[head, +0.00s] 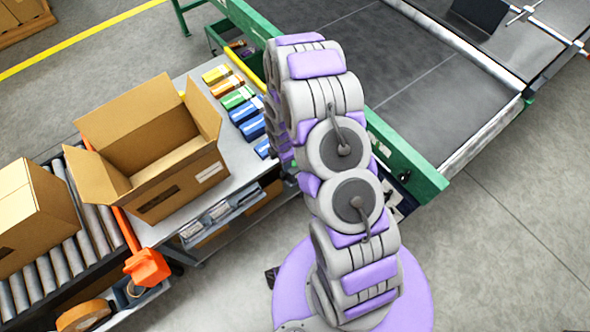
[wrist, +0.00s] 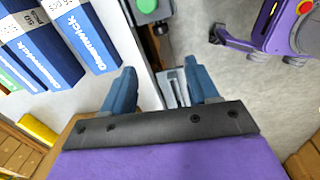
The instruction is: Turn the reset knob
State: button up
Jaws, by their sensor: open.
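No part in view is clearly marked as the reset knob. In the wrist view a round green button or knob (wrist: 147,5) sits on a grey housing at the top edge, partly cut off. A small dark part shows just below it, too small to make out. My gripper (wrist: 160,75) is open and empty, its two blue fingers apart. The green part lies beyond the fingertips, apart from them. In the head view my arm hides my gripper, and no reset knob is visible.
Blue boxes (wrist: 75,30) lie left of my fingers. In the head view an open carton (head: 165,165) stands on a grey table (head: 240,155) beside a roller conveyor (head: 95,225). A green-framed machine (head: 425,175) is behind my arm. Floor at right is clear.

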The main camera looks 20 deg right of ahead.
jog(key=b, duration=0.4)
send_near(282, 176)
jog(key=f, duration=0.8)
jog(key=shift+w+a+f, duration=0.4)
jog(key=shift+d+f, duration=0.15)
jog(key=shift+f, duration=0.5)
jog(key=shift+d, duration=0.1)
jog(key=c, duration=1)
